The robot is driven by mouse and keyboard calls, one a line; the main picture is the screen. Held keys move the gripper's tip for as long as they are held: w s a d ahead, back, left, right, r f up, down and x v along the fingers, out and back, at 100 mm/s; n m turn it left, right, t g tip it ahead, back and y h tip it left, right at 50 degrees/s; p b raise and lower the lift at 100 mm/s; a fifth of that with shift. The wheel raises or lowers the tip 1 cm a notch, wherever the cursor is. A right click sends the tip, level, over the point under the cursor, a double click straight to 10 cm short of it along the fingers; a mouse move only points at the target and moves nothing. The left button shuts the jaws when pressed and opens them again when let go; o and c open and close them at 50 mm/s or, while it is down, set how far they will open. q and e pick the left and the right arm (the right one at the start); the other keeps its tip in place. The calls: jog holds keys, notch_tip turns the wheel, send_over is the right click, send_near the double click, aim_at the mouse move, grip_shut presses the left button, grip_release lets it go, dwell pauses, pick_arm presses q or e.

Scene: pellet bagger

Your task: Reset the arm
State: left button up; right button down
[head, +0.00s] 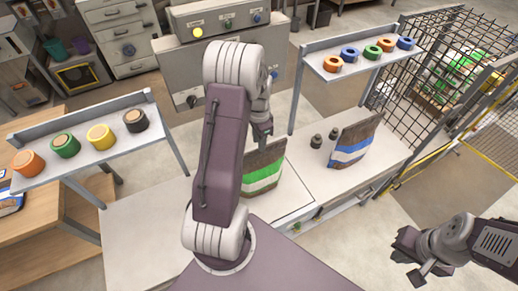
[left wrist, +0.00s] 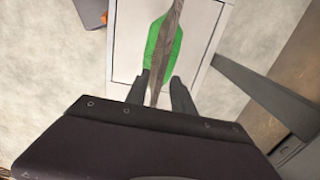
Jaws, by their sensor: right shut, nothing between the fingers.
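My left gripper (head: 262,130) is at the top of the brown and white bag with a green stripe (head: 264,178), which stands on the white bench. In the left wrist view its fingers (left wrist: 160,88) are spread, with gaps to the narrow top edge of the green-striped bag (left wrist: 163,42) between them. My left arm hides part of the bag in the head view. My right gripper (head: 415,258) is shut and empty at the lower right, clear of the bench.
Shelves at left (head: 90,143) and right (head: 345,52) hold coloured rolls. A wire cage (head: 425,75) is at right. A grey machine (head: 180,75) stands behind my left arm.

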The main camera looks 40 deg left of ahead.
pick_arm(q)
notch_tip(320, 180, up, 5)
jog(key=shift+f, duration=0.2)
